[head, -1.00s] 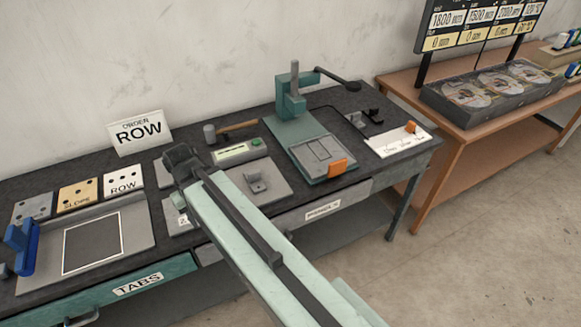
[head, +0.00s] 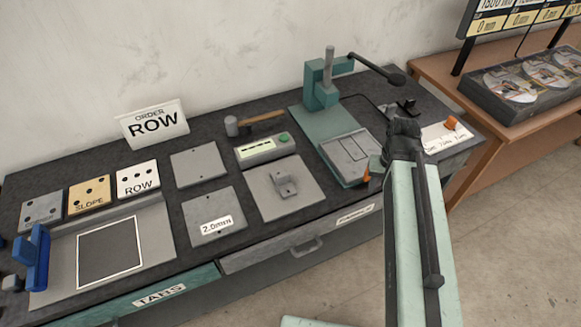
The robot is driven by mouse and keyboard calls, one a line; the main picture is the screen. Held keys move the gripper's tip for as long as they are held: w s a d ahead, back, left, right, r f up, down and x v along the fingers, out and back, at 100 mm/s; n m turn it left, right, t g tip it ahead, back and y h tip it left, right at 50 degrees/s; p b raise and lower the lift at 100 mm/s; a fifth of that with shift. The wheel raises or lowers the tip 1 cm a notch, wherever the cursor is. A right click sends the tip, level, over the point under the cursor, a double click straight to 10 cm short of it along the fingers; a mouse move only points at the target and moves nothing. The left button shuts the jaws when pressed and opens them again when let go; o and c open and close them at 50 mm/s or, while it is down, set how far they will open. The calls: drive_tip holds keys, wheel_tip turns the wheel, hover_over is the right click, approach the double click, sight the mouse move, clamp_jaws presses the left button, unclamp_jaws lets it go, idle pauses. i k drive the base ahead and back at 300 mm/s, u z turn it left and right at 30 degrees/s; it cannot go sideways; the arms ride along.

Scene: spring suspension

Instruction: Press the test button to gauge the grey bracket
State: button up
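The grey bracket (head: 285,187), a small upright piece on a foot, sits on a flat grey plate (head: 262,178) on the dark bench. Just behind that plate is a pale box with a dark display strip (head: 262,151). My gripper (head: 403,132) is right of the bracket and button, in front of the small black fixture. I see it from behind, so its fingers are hidden and I cannot tell whether it is open.
A teal press (head: 321,85) with a lever stands behind its base, an orange piece (head: 367,174) by its front. A hammer (head: 254,122) lies behind the box. Grey plates (head: 199,165) lie to the left, near the ORDER ROW sign (head: 153,123). A blue clamp (head: 33,258) stands far left.

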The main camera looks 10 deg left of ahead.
sight(283, 137)
drive_tip(key=u, duration=0.05)
drive_tip(key=k, duration=1.4)
drive_tip(key=u, duration=0.55)
drive_tip(key=i, duration=1.55)
drive_tip(key=z, duration=0.1)
